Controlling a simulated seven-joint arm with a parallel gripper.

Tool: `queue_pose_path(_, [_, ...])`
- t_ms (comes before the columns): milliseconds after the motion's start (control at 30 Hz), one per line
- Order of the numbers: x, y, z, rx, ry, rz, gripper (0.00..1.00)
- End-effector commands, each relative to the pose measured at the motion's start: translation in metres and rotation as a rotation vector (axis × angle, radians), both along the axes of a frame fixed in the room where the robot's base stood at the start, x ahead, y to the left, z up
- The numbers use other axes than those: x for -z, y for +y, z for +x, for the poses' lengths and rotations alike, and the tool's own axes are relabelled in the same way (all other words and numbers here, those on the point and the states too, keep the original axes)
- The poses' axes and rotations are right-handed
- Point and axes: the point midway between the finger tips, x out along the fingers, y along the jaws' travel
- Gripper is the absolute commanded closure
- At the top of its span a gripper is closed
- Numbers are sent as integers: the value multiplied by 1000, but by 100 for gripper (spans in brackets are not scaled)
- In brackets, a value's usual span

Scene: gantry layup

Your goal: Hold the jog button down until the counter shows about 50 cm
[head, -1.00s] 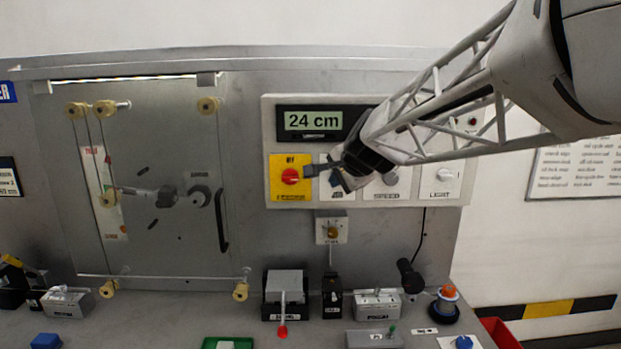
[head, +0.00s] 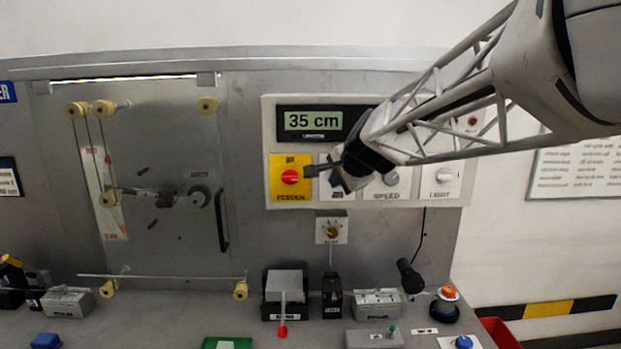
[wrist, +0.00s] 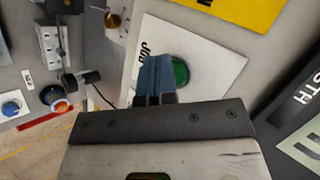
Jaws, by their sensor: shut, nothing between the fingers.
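The counter (head: 313,121) on the control panel reads 35 cm in the head view. The green jog button (wrist: 181,72) shows in the wrist view on a white plate marked JOG (wrist: 205,48). My gripper (wrist: 154,78) is shut and empty, its blue-grey fingertips over the left part of the button and hiding it there. In the head view my gripper (head: 338,180) is at the jog plate and covers the button. Whether the button is pressed in cannot be seen directly.
A yellow plate with a red knob (head: 290,176) is just left of my gripper. The speed dial (head: 391,179) and the light switch (head: 443,175) are to its right. A small knob (head: 332,231) is below. Several devices stand on the bench.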

Motion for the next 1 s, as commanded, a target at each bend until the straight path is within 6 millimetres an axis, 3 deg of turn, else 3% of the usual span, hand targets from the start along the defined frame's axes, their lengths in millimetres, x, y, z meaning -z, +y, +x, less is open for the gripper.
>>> queue_pose_path(1000, [0, 0, -22, 0, 0, 0, 100])
